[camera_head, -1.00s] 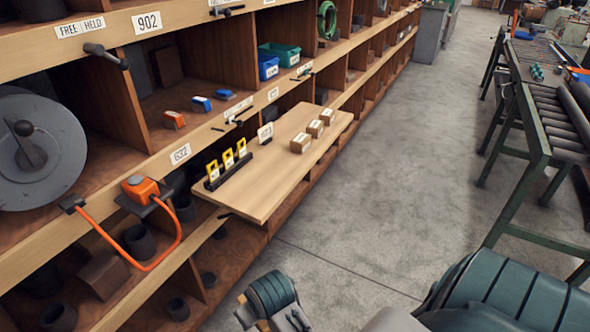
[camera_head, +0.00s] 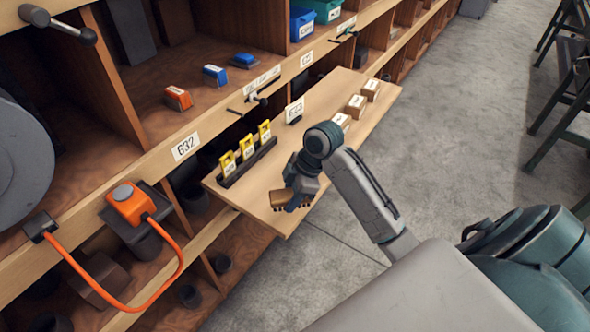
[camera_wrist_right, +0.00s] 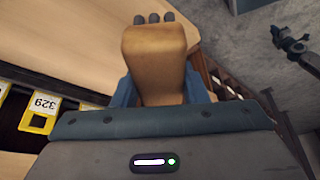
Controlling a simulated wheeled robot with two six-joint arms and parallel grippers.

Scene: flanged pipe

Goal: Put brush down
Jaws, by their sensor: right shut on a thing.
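My right gripper (camera_head: 296,192) is over the near end of the pull-out wooden board (camera_head: 262,215). It is shut on the brush (camera_head: 279,194), a brown-handled thing with short dark bristles. In the right wrist view the brush's tan handle (camera_wrist_right: 155,62) fills the space between the jaws, and its dark bristle tufts show at the far end. The bristles appear close to the board, but I cannot tell whether they touch it. My left gripper is not in view.
A black rack with yellow tags (camera_head: 246,160) stands on the board left of the gripper. A white label card (camera_head: 294,110) and several small brown boxes (camera_head: 356,105) are farther back. An orange device with a cord (camera_head: 132,204) is at left. The board's near corner is bare.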

